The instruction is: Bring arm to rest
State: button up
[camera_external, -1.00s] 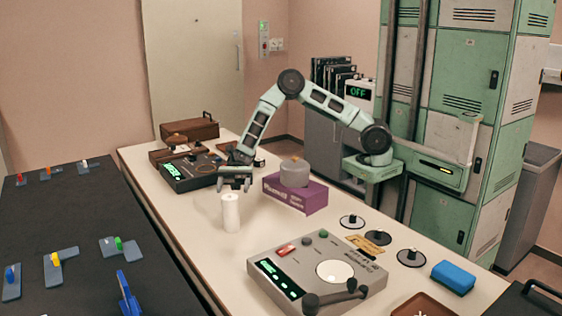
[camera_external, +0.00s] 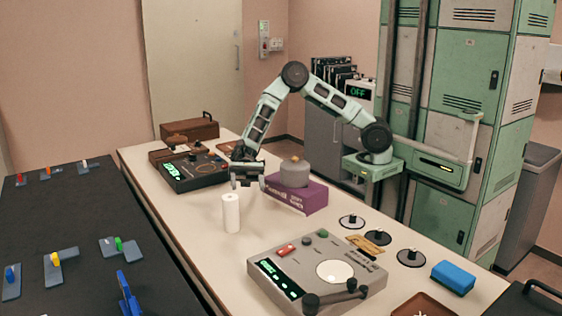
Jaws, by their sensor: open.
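My gripper (camera_external: 248,184) points down over the white table (camera_external: 190,210), with its jaws open and nothing seen between them. It hangs behind and a little above a white cylinder (camera_external: 231,213) that stands upright on the table. My arm arches from its green mount on the right, over the table, down to the gripper. A purple box (camera_external: 297,197) with a grey round piece (camera_external: 294,172) on top is just to the right of the gripper.
A dark device with a green display (camera_external: 190,173) and a brown case (camera_external: 189,130) are behind left. A grey device (camera_external: 315,272), several discs (camera_external: 411,257) and a blue block (camera_external: 453,277) lie in front right. A dark table (camera_external: 75,240) runs along the left.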

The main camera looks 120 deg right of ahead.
jog(key=s+a+r+n+g+h+p, duration=0.25)
jog(key=s+a+n+g, duration=0.35)
jog(key=s+a, duration=0.4)
jog(key=s+a+r+n+g+h+p, duration=0.1)
jog(key=s+a+n+g+h, duration=0.3)
jog(key=s+a+n, duration=0.45)
jog(key=s+r+n+t+h+p, duration=0.1)
jog(key=s+r+n+h+p, duration=0.1)
jog(key=s+n+h, duration=0.2)
jog(key=s+d+r+n+t+h+p, duration=0.1)
jog(key=s+n+h, duration=0.3)
jog(key=s+n, duration=0.7)
jog(key=s+r+p, duration=0.1)
jog(key=s, duration=0.5)
jog(key=shift+s+p, duration=0.2)
jog(key=shift+p, duration=0.2)
jog(key=shift+d+r+h, duration=0.1)
jog(key=shift+h, duration=0.15)
